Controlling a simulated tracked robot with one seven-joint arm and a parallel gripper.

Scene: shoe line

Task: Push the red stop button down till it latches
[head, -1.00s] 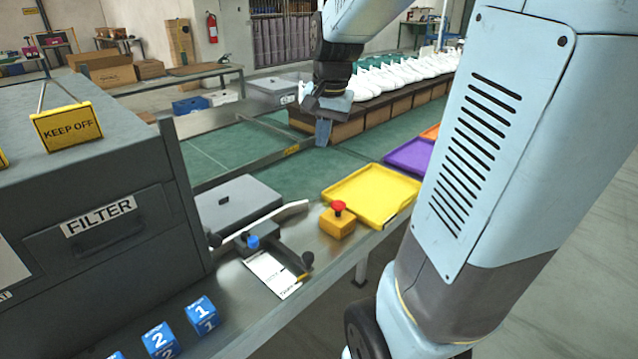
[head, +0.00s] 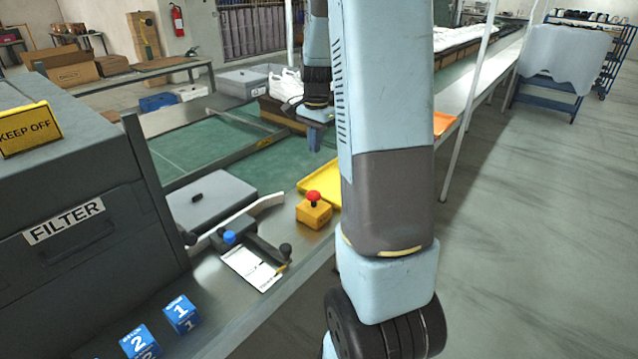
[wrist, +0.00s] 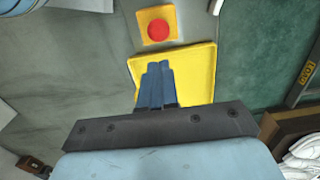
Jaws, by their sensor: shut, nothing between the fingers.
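The red stop button (head: 313,196) sits on top of a yellow box (head: 314,212) near the front edge of the metal table. In the wrist view the red button (wrist: 159,30) shows as a round cap on its yellow box (wrist: 145,14). My gripper (head: 314,147) is shut and empty, above the table and behind the button. In the wrist view my blue fingers (wrist: 158,68) are together over the yellow tray (wrist: 200,75), apart from the button, which lies beyond their tips. The button's cap stands up from the box; I cannot tell whether it is latched.
The yellow tray (head: 318,180) lies right behind the button box, partly hidden by my arm. A grey plate (head: 210,200), a white curved lever (head: 258,205) and a blue knob (head: 229,237) are to its left. Number blocks (head: 181,312) stand at the front left.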

